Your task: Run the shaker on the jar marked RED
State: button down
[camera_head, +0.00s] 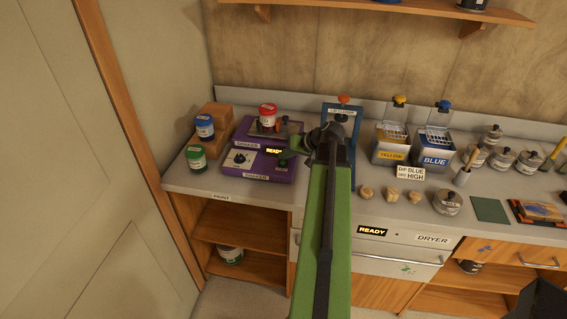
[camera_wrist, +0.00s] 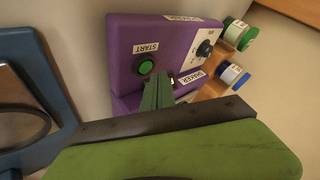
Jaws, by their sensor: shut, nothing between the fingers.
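The purple shaker (camera_head: 262,174) stands at the left end of the counter, with a lit READY sign (camera_head: 274,151). A red-lidded jar (camera_head: 268,114) stands upright on the shaker's rear platform; its label is too small to read. In the wrist view the shaker (camera_wrist: 172,30) shows a green START button (camera_wrist: 146,67) and a dial (camera_wrist: 205,48). My gripper (camera_head: 285,158) is shut and empty at the shaker's right side. In the wrist view its green fingertips (camera_wrist: 159,84) appear just beside the button; I cannot tell whether they touch.
A blue-lidded jar (camera_head: 205,126) stands on a wooden step and a green-lidded jar (camera_head: 196,158) before it, left of the shaker. A blue frame (camera_head: 354,121) stands right of the shaker. Yellow (camera_head: 391,146) and blue (camera_head: 431,150) dip tanks stand farther right.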

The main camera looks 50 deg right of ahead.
jog(key=shift+f, duration=0.1)
jog(key=shift+f+b, duration=0.3)
jog(key=shift+b, duration=0.15)
